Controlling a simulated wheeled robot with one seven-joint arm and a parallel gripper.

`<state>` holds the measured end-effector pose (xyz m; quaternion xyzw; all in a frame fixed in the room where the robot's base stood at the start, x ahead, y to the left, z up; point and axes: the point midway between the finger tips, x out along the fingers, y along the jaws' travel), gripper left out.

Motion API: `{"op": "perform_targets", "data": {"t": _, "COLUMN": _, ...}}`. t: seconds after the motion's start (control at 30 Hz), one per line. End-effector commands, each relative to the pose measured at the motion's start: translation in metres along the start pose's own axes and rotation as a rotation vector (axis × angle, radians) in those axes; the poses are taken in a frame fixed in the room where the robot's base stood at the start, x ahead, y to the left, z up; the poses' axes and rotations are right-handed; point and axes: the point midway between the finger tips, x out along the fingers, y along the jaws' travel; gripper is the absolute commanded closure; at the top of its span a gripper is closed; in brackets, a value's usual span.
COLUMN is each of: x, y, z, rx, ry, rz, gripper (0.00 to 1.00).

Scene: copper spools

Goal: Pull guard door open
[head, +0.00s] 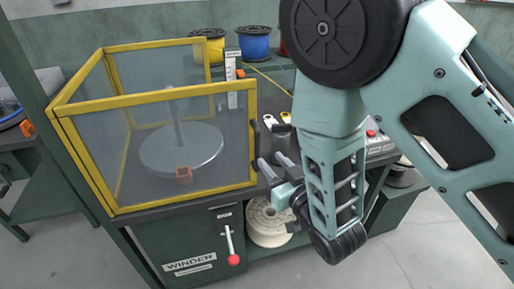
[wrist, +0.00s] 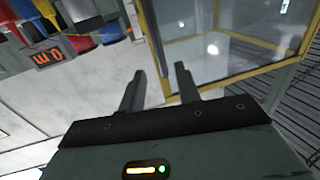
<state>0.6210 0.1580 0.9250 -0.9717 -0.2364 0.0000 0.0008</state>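The guard door (head: 160,97) is a clear panel in a yellow frame across the front of the winder's enclosure; it looks shut. Its dark upright handle (head: 254,140) is at the door's right edge. My gripper (head: 274,166) is just right of and below the handle, fingers apart and pointing towards the door. In the wrist view, my gripper (wrist: 160,85) is open, and a dark bar (wrist: 153,40), seemingly the handle, reaches down towards the gap between the fingers. I cannot tell whether they touch it. The yellow frame (wrist: 235,38) shows behind on the right.
A grey turntable (head: 180,150) and a small orange-brown block (head: 184,174) are inside the enclosure. A red-knobbed lever (head: 229,245) hangs on the winder's front. A pale spool (head: 268,225) sits on the shelf below my gripper. Coloured spools (head: 254,43) stand behind. Floor in front is clear.

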Motion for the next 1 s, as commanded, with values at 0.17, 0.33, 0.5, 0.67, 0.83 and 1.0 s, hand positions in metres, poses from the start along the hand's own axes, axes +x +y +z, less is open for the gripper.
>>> {"op": "perform_targets", "data": {"t": 0.17, "x": 0.038, "y": 0.000, "z": -0.004, "rx": 0.000, "ry": 0.003, "rz": 0.000, "gripper": 0.67}}
{"op": "perform_targets", "data": {"t": 0.33, "x": 0.066, "y": 0.000, "z": -0.003, "rx": 0.000, "ry": 0.002, "rz": 0.001, "gripper": 0.67}}
{"op": "perform_targets", "data": {"t": 0.5, "x": 0.082, "y": 0.001, "z": -0.002, "rx": 0.000, "ry": 0.000, "rz": 0.001, "gripper": 0.67}}
{"op": "perform_targets", "data": {"t": 0.67, "x": 0.086, "y": 0.001, "z": -0.001, "rx": 0.000, "ry": 0.000, "rz": 0.001, "gripper": 0.67}}
{"op": "perform_targets", "data": {"t": 0.83, "x": 0.086, "y": 0.001, "z": -0.001, "rx": 0.000, "ry": 0.000, "rz": 0.001, "gripper": 0.67}}
{"op": "perform_targets", "data": {"t": 1.0, "x": 0.086, "y": 0.001, "z": -0.001, "rx": 0.000, "ry": 0.000, "rz": 0.001, "gripper": 1.00}}
